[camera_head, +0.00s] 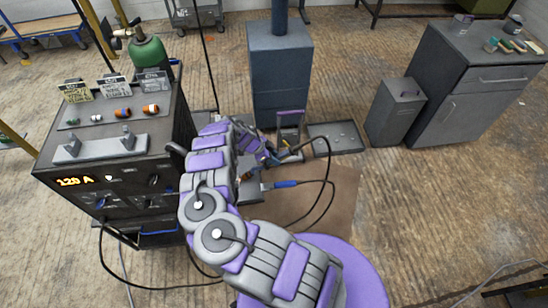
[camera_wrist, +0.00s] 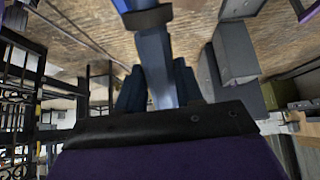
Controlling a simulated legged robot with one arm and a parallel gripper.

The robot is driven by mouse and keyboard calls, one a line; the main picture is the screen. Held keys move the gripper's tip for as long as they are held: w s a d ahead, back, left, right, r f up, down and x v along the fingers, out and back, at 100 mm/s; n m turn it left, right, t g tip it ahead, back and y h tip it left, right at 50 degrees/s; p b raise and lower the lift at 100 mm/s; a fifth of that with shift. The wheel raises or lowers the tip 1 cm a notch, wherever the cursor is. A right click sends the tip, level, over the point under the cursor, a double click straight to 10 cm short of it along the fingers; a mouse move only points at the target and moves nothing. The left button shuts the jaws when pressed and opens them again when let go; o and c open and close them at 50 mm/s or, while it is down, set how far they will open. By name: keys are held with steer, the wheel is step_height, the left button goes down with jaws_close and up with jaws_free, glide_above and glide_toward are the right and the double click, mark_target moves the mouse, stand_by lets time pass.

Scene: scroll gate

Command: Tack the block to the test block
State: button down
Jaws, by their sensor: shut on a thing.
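My gripper (camera_head: 270,158) is out at the far end of my arm, low over the middle of the floor area. In the wrist view my gripper (camera_wrist: 157,92) is shut on a long blue-grey tool with a blue handle (camera_wrist: 157,60) and a dark collar. A black cable runs from near the gripper in the head view. A dark grey block-like piece (camera_head: 249,191) shows beside my arm above the brown mat (camera_head: 335,190). I cannot tell which piece is the block and which the test block. My arm hides much of the work spot.
A welding machine (camera_head: 115,165) showing "120 A" stands left, with small parts on top. A blue-handled lead (camera_head: 285,184) lies near my arm. A dark cabinet (camera_head: 280,75), a flat tray (camera_head: 337,137), a bin (camera_head: 397,110) and a workbench (camera_head: 480,85) stand beyond.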

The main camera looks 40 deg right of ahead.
mark_target(295, 148)
steer(key=shift+r, duration=0.1)
steer(key=shift+s+d+r+p, duration=0.35)
steer(key=shift+d+r+p, duration=0.2)
steer(key=shift+d+p, duration=0.1)
steer(key=shift+s+d+r+p, duration=0.35)
steer(key=shift+d+r+p, duration=0.15)
steer(key=shift+d+p, duration=0.1)
steer(key=shift+s+d+r+p, duration=0.45)
steer(key=shift+d+r+p, duration=0.15)
steer(key=shift+d, duration=0.15)
steer(key=shift+s+d+r+p, duration=0.5)
steer(key=shift+d+r+p, duration=0.15)
steer(key=shift+d, duration=0.1)
steer(key=shift+s+d+r+p, duration=0.45)
steer(key=shift+d+r+p, duration=0.15)
steer(key=shift+d, duration=0.15)
